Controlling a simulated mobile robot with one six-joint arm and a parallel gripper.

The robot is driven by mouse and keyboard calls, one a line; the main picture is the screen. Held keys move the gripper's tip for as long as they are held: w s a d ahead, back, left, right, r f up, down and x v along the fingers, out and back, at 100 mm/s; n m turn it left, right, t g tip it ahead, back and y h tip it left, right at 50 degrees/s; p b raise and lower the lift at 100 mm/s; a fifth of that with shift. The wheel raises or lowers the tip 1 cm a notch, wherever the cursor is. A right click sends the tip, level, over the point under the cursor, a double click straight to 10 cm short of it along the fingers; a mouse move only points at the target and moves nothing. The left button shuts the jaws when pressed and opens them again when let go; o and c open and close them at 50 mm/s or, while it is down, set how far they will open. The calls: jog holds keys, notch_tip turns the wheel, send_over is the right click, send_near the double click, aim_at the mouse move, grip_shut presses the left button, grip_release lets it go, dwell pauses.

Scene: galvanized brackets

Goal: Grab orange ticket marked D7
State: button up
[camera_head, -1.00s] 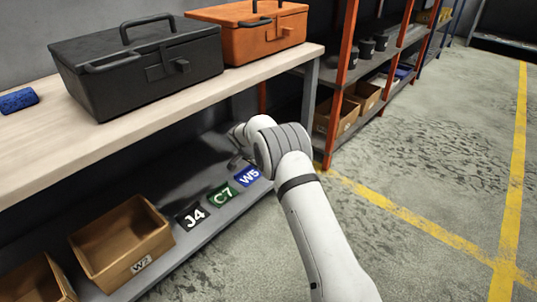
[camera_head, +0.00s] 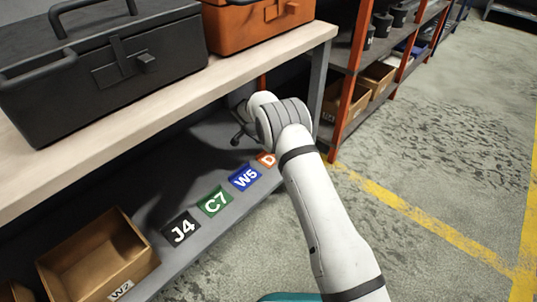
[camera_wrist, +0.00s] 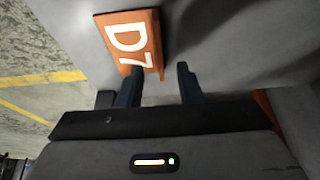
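The orange ticket (camera_wrist: 113,28) marked D7 in white lies on the grey lower shelf, near its edge, in the wrist view. In the head view only part of the orange ticket (camera_head: 266,159) shows, with the letter D; my arm covers the rest. The ticket is just ahead of the fingers and mostly to the left of the gap. In the head view my gripper (camera_head: 240,138) is partly hidden behind my own wrist, under the bench top.
A blue W5 ticket (camera_head: 244,177), a green C7 ticket (camera_head: 215,201) and a black J4 ticket (camera_head: 181,230) lie in a row. A cardboard box (camera_head: 97,262) stands left of them. The wooden bench top (camera_head: 165,100) overhangs the shelf and carries black and orange toolboxes.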

jog(key=b+x, duration=0.1)
jog(key=x, duration=0.3)
jog(key=shift+f, duration=0.3)
jog(key=shift+r, duration=0.1)
jog(key=shift+c, duration=0.5)
grip_shut()
